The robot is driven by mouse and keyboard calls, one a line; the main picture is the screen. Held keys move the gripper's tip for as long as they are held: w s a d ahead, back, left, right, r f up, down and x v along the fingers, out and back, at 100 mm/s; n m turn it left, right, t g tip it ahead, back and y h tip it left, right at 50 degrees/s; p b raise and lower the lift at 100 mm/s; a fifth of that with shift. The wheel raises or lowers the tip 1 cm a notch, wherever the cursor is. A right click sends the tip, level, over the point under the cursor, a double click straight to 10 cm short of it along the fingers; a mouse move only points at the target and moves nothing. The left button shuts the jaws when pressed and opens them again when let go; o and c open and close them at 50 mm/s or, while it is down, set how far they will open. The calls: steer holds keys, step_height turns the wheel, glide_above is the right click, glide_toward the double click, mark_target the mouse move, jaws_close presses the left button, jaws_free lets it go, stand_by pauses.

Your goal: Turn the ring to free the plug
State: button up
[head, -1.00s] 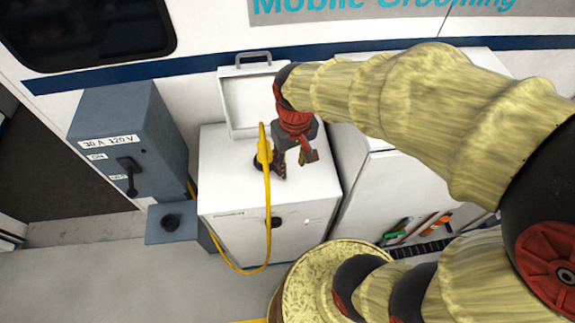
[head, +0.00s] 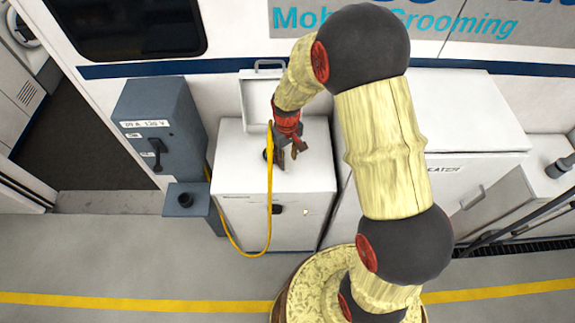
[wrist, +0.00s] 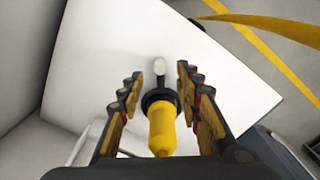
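The yellow plug (wrist: 162,132) shows in the wrist view with a black ring (wrist: 159,98) at its far end, against the white cabinet top. A small pale tab (wrist: 160,70) on a dark piece lies just beyond the ring. My gripper (wrist: 160,78) is open, with one finger on each side of the plug and ring; gaps show on both sides. In the head view my gripper (head: 288,160) is low over the white cabinet (head: 238,180), beside the yellow cable (head: 270,205). The arm and cable partly hide the plug there.
The cabinet's raised lid (head: 258,98) stands behind my gripper. A grey electrical box (head: 158,120) with a lever and a grey outlet ledge (head: 187,200) are to the left. A larger white unit (head: 465,120) stands right. The floor in front is open.

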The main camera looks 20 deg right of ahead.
mark_target(287, 166)
steer(key=shift+f, duration=2.35)
steer(key=c, duration=0.4)
jaws_close()
